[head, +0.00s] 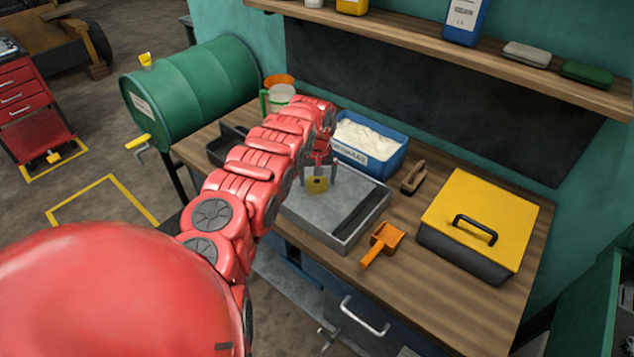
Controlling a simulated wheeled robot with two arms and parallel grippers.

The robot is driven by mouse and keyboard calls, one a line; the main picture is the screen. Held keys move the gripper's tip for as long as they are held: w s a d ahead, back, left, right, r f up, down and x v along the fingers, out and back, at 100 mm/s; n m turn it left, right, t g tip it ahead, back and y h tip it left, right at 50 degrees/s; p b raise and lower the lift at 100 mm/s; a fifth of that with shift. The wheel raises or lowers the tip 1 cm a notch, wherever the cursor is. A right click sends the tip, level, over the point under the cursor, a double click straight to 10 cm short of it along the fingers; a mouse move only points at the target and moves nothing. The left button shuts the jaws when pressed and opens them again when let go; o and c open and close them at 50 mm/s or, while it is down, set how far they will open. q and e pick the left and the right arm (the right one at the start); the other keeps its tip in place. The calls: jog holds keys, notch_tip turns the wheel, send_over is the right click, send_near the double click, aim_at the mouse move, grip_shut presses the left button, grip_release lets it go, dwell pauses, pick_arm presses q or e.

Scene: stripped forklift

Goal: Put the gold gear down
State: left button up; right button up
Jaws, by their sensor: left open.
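The small gold gear (317,186) is at the left part of a shallow grey metal tray (340,243) on the wooden workbench. My left gripper (319,179) comes down over the tray, with its fingers on either side of the gear. The fingers are open. I cannot tell whether either finger touches the gear, or whether the gear rests fully on the tray floor. My left arm hides the tray's far left side. My right gripper is not in view.
A blue bin of white powder (370,142) stands behind the tray. A brush (413,177), an orange scoop (383,243) and a yellow-lidded box (480,220) are to the right. A green drum (190,90) is at the left. The front right bench top is clear.

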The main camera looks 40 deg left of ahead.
pick_arm(q)
jog(key=shift+f, duration=0.1)
grip_shut()
dwell(0.5)
